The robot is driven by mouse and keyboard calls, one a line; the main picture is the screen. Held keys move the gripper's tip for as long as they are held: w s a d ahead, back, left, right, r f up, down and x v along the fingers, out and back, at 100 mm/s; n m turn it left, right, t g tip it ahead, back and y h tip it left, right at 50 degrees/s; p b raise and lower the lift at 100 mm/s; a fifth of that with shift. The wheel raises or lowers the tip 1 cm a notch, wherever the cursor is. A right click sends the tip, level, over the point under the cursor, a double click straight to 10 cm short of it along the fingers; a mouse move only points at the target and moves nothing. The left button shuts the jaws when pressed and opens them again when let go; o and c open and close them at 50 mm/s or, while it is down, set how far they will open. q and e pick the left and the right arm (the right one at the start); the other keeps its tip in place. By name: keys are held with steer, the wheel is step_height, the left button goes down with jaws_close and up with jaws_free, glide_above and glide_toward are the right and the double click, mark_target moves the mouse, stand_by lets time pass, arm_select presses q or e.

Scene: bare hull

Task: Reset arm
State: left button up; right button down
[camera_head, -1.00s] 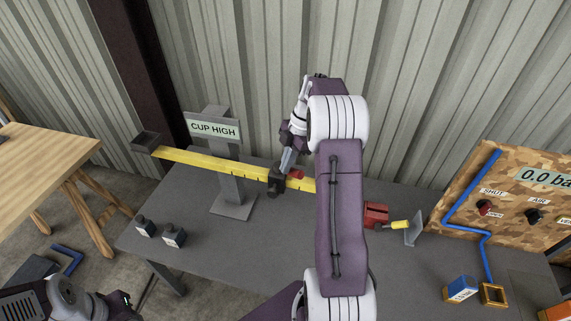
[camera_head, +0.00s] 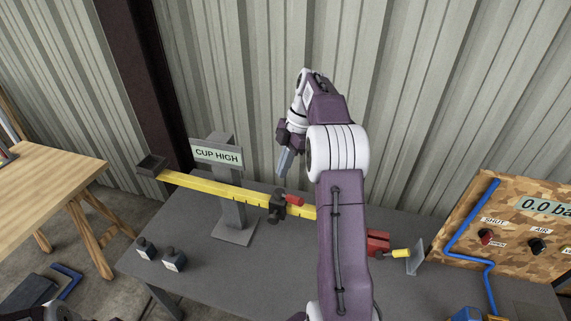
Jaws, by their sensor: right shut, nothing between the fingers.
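My right arm reaches up from the bottom middle and bends over the grey table (camera_head: 215,275). My right gripper (camera_head: 284,167) points down above the yellow balance beam (camera_head: 205,186), with its fingers shut and empty. It is apart from the black slider (camera_head: 277,206) with a red handle (camera_head: 294,199) on the beam. The beam rests on a grey stand with a sign (camera_head: 217,156) reading "CUP HIGH". A dark cup (camera_head: 151,166) sits at the beam's raised left end. My left gripper is not visible; only a bit of that arm may show at the bottom left.
Two dark weights (camera_head: 174,260) stand at the table's left front. A camouflage panel (camera_head: 520,225) with knobs and a blue pipe stands at the right. A wooden table (camera_head: 45,180) stands at the left.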

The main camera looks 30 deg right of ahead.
steer(key=shift+s+v, duration=0.2)
steer(key=shift+v, duration=0.65)
steer(key=shift+w, duration=0.15)
